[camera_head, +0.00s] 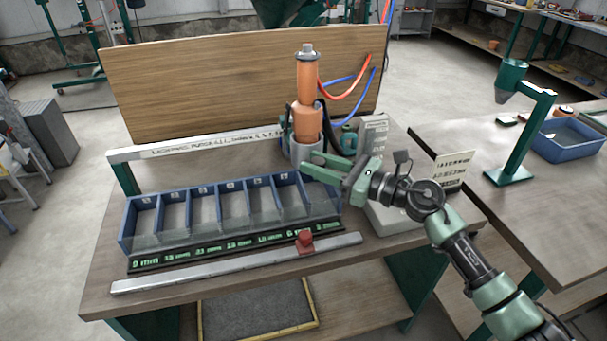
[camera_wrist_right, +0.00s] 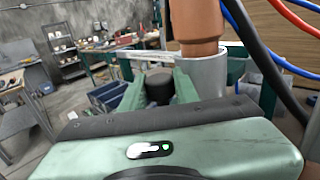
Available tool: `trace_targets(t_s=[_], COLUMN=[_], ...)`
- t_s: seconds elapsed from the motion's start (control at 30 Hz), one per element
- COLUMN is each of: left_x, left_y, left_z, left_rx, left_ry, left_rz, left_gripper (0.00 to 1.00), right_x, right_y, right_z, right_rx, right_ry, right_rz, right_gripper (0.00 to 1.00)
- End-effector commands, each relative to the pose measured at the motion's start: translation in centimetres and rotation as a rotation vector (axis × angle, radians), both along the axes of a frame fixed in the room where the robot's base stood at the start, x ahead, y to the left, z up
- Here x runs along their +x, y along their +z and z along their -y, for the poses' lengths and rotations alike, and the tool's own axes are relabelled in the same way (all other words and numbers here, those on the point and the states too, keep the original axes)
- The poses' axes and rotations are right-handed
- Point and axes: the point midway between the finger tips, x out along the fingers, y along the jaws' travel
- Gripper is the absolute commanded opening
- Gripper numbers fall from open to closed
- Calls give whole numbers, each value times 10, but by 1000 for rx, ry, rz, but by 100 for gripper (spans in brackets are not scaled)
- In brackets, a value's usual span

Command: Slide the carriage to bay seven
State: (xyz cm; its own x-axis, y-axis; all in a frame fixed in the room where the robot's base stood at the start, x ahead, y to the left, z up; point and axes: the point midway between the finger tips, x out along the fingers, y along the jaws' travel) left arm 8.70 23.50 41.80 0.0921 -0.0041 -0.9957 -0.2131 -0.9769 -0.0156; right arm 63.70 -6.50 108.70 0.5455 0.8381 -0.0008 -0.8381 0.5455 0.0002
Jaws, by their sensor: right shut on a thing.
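A red carriage (camera_head: 305,242) sits on the silver rail (camera_head: 220,268) along the table's front edge, near the rail's right end. Behind it is a blue bin (camera_head: 128,222) with several open bays and a dark strip of green labels (camera_head: 190,252). My right gripper (camera_head: 322,166) is behind the bin's right end, beside the orange cylinder unit and away from the red carriage. In the right wrist view its fingers (camera_wrist_right: 160,100) are closed around a dark rounded knob (camera_wrist_right: 158,86). My left gripper is not in view.
The orange cylinder (camera_head: 308,115) stands in a grey holder (camera_head: 308,149), with red and blue hoses behind it. A wooden panel (camera_head: 200,90) closes the back. A side table (camera_head: 540,220) at right holds a green stand (camera_head: 515,140) and a blue tray (camera_head: 545,147).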

Motion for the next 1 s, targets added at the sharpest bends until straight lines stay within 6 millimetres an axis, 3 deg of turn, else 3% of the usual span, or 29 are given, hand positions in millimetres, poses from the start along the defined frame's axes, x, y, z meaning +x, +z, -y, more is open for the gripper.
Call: trace_targets(t_s=[0.03, 0.2, 0.67, 0.7, 1.0], left_x=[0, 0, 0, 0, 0], left_y=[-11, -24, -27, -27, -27], left_z=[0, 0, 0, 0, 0], left_rx=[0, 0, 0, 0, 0], left_ry=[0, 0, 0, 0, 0], left_rz=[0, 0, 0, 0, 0], left_gripper=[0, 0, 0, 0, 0], right_x=[3, 6, 7, 7, 6], right_y=[-6, -4, 0, 1, 0], right_z=[8, 25, 33, 33, 33], right_rx=[-3, -2, -2, -1, -1], right_ry=[-5, -3, -5, -5, -3], right_rz=[3, 3, 1, 2, 1], right_gripper=[0, 0, 0, 36, 39])
